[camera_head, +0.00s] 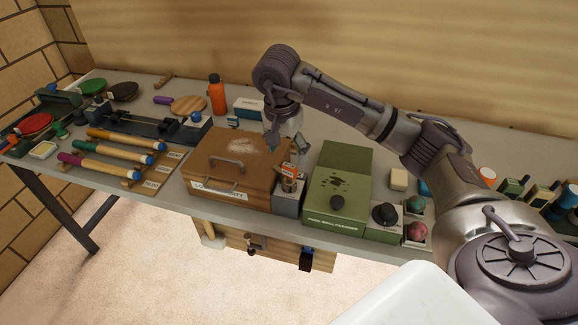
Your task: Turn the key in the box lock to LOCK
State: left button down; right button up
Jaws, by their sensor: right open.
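A brown lidded box (229,166) with a handle on top and a white label on its front stands on the table. A grey block (288,201) sits at its front right corner. A small upright piece with an orange-red part (289,171) stands on the grey block; it may be the key, but it is too small to tell its turn. My right gripper (287,147) is open, pointing down just above and behind this piece. Whether the fingers touch anything is unclear. Any LOCK marking is not readable. My left gripper is out of view.
A green ball cleaner (338,184) with a black knob stands close on the right, beside two balls. An orange bottle (217,95) and a wooden paddle (188,104) are behind the box. Handled sticks (113,144) lie on the left. The table's front edge is near the box.

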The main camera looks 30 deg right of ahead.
aim_at(289, 166)
jog(key=f, duration=0.2)
jog(key=f+p, duration=0.1)
jog(key=f, duration=0.2)
jog(key=d+f+p, duration=0.1)
jog(key=f, duration=0.2)
jog(key=shift+w, duration=0.25)
